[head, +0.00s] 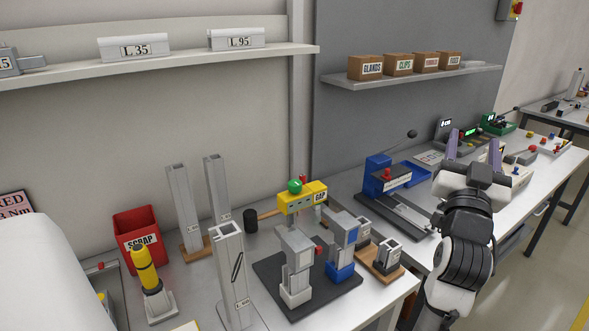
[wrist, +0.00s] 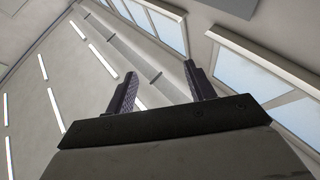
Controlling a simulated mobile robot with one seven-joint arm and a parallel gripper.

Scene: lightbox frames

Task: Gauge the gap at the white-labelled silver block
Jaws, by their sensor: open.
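Two silver blocks stand on a dark plate (head: 325,296) on the bench. The nearer silver block (head: 298,246) has a pale face patch and a white foot. The other silver block (head: 342,227) has a blue patch and a blue foot. Behind them is a yellow tool marked GAP (head: 296,206) with a green knob. The gap itself is too small to make out. My gripper (head: 474,152) is raised at the right, well apart from the blocks. In the wrist view my gripper (wrist: 160,74) is open and empty, facing windows and ceiling lights.
Tall silver columns (head: 231,275) stand left of the plate. A red SCRAP bin (head: 137,228) and a yellow tool in a stand (head: 146,268) are farther left. A wooden base (head: 381,268) with small silver blocks is right of the plate. A blue device (head: 378,176) stands near my arm.

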